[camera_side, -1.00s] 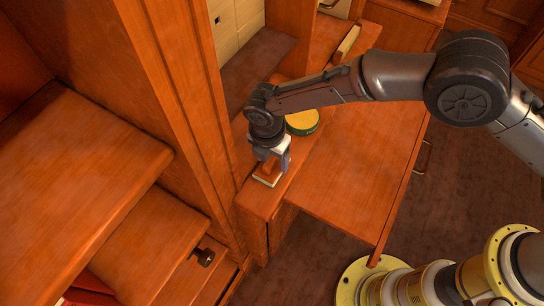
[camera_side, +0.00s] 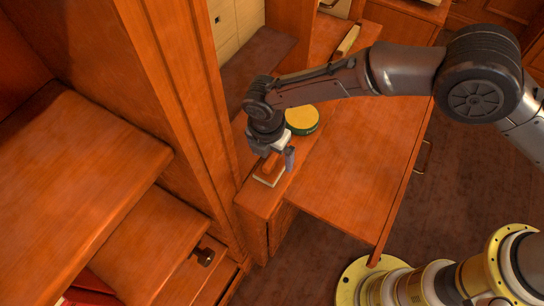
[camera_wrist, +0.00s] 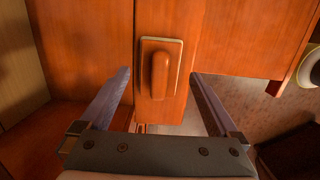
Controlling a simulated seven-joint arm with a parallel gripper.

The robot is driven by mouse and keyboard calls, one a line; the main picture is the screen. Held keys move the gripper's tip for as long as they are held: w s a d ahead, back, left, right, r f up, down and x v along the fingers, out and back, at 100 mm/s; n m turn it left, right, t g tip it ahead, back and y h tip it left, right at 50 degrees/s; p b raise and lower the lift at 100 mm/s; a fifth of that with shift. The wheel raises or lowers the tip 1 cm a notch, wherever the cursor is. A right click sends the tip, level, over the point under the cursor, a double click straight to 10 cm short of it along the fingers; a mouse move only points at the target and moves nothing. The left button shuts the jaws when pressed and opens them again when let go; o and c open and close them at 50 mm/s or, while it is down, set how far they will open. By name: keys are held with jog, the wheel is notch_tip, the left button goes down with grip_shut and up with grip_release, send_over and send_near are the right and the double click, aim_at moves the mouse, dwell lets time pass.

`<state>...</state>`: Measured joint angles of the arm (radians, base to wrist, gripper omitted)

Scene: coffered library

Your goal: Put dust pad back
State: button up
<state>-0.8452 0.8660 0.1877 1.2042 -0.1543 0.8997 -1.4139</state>
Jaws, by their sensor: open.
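The dust pad (camera_side: 269,173) is a small block with an orange-brown wooden handle on a pale base. It lies flat on the wooden desk top near its front left corner. In the wrist view the pad (camera_wrist: 160,75) lies ahead of the fingertips, its raised handle facing the camera. My gripper (camera_side: 277,158) is just above the pad in the side view. In the wrist view my gripper (camera_wrist: 157,75) has its two fingers wide apart, with nothing between them.
A round tin with a yellow top (camera_side: 302,119) stands on the desk (camera_side: 350,165) behind my gripper. A tall wooden cabinet side (camera_side: 185,100) rises close on the left. A long pale-edged object (camera_side: 347,41) lies farther back. The desk's right part is clear.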

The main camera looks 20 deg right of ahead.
aim_at(269, 162)
notch_tip(269, 162, up, 10)
jog(key=a, duration=0.1)
jog(key=shift+s+r, duration=0.15)
jog(key=shift+s, duration=0.3)
jog(key=s+d+r+m+t+y, duration=0.1)
jog(key=d+r+m, duration=0.5)
jog(key=d+r, duration=0.45)
jog(key=s+d+r+m+t, duration=0.1)
jog(key=d+r+m, duration=0.55)
jog(key=d, duration=0.65)
jog(key=s+d+r+m, duration=0.3)
jog(key=s+d+m, duration=0.35)
jog(key=d, duration=0.35)
jog(key=s+d+f+m+t, duration=0.1)
jog(key=s+d+f+m, duration=0.1)
jog(key=s, duration=0.4)
jog(key=s+d+f+m+t, duration=0.1)
jog(key=s+d+m, duration=0.4)
jog(key=s+m, duration=0.1)
jog(key=shift+s+d+f+t, duration=0.15)
jog(key=shift+s+f+t, duration=0.2)
jog(key=shift+s, duration=0.2)
